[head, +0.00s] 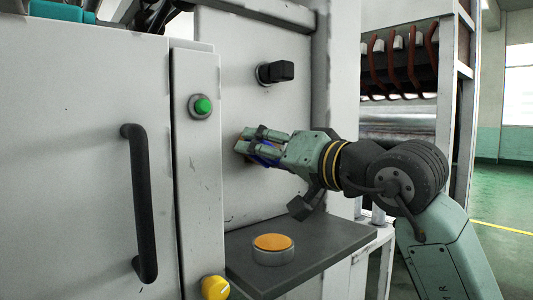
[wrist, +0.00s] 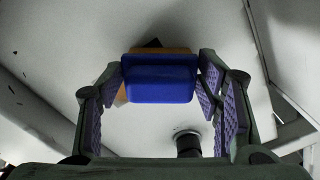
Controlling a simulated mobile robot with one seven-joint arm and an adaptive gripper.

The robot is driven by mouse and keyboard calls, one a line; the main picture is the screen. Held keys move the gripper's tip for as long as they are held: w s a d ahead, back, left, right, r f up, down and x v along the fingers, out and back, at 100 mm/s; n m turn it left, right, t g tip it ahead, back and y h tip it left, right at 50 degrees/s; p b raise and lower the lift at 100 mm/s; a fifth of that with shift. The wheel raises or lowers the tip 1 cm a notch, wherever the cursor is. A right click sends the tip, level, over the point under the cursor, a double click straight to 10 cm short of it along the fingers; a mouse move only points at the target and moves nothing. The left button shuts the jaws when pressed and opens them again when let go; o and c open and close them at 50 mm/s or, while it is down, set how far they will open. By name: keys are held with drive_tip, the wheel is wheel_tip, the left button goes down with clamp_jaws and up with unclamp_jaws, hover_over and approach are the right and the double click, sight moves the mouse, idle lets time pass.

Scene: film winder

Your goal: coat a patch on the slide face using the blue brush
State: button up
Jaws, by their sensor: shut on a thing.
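The blue brush (wrist: 160,78) shows as a blue block between the fingers of my gripper (wrist: 160,90), which is shut on it. In the head view the brush (head: 267,154) is mostly hidden by the green fingers of my gripper (head: 250,144), close to the pale upright panel. An orange-brown surface (wrist: 121,97) shows behind the brush in the wrist view, at its left and upper edges. It may be the slide face, but I cannot tell for sure. Whether the brush touches it is hidden, and no coating is visible.
A black rotary knob (head: 276,72) sticks out of the panel (head: 240,40) above my gripper. A dark shelf (head: 320,245) with an orange button (head: 273,242) juts out below. A green button (head: 203,106), black handle (head: 140,205) and yellow knob (head: 215,287) are left.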

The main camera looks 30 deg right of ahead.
drive_tip(key=shift+w+d+p, duration=0.2)
drive_tip(key=shift+d+p, duration=0.15)
drive_tip(key=shift+d, duration=0.9)
drive_tip(key=shift+w+d+p, duration=0.15)
drive_tip(key=shift+d+p, duration=0.15)
drive_tip(key=shift+d, duration=1)
drive_tip(key=shift+w+d+p, duration=0.2)
drive_tip(key=shift+d+p, duration=0.15)
drive_tip(key=shift+d, duration=0.9)
drive_tip(key=shift+s+a+b, duration=0.15)
drive_tip(key=shift+a+b, duration=0.55)
drive_tip(key=shift+a, duration=0.65)
drive_tip(key=shift+s+a+b, duration=0.2)
drive_tip(key=shift+a+b, duration=0.45)
drive_tip(key=shift+a, duration=0.65)
drive_tip(key=shift+s+a+b, duration=0.15)
drive_tip(key=shift+a+b, duration=0.55)
drive_tip(key=shift+a, duration=0.65)
drive_tip(key=s, duration=0.6)
drive_tip(key=shift+d+b, duration=0.3)
drive_tip(key=shift+d, duration=0.15)
drive_tip(key=s, duration=0.3)
drive_tip(key=shift+d, duration=0.2)
